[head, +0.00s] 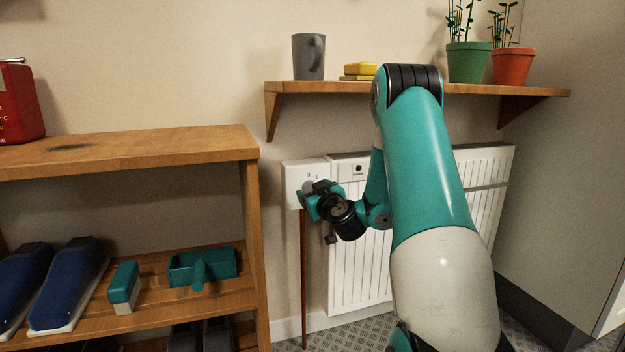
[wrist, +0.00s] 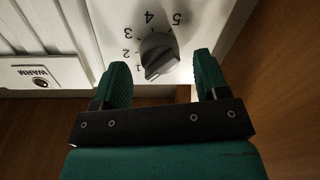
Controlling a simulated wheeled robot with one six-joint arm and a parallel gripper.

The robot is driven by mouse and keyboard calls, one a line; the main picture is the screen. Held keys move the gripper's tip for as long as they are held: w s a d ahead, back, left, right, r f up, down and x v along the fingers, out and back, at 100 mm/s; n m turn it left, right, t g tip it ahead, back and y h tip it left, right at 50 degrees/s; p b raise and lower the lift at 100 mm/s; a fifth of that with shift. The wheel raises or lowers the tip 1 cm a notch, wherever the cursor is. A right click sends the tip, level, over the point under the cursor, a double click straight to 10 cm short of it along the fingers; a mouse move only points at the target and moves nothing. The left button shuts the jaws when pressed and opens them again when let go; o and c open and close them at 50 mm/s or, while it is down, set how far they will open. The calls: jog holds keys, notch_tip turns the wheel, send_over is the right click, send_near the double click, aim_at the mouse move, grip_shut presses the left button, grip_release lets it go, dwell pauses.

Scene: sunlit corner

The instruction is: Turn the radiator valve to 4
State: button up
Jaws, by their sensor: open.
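The grey radiator valve knob (wrist: 159,57) sits on a white panel (wrist: 112,12) with the digits 1 to 5 around it, in the wrist view. The knob's ridge runs from lower left to upper right, its lower-left end lying near the 1; I cannot tell exactly where it points. My gripper (wrist: 161,62) is open, its teal fingers on either side of the knob in the picture with gaps visible. In the head view, my gripper (head: 308,198) is in front of the white valve box (head: 296,172) and hides most of the knob.
The white radiator (head: 345,275) is right of the valve box; its WARM plate (wrist: 42,74) shows in the wrist view. A wooden shelf (head: 545,92) above holds a grey mug (head: 308,57) and potted plants. A wooden rack (head: 254,220) stands left.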

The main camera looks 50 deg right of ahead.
jog(key=shift+w+d, duration=0.2)
jog(key=shift+w, duration=0.25)
jog(key=c, duration=0.9)
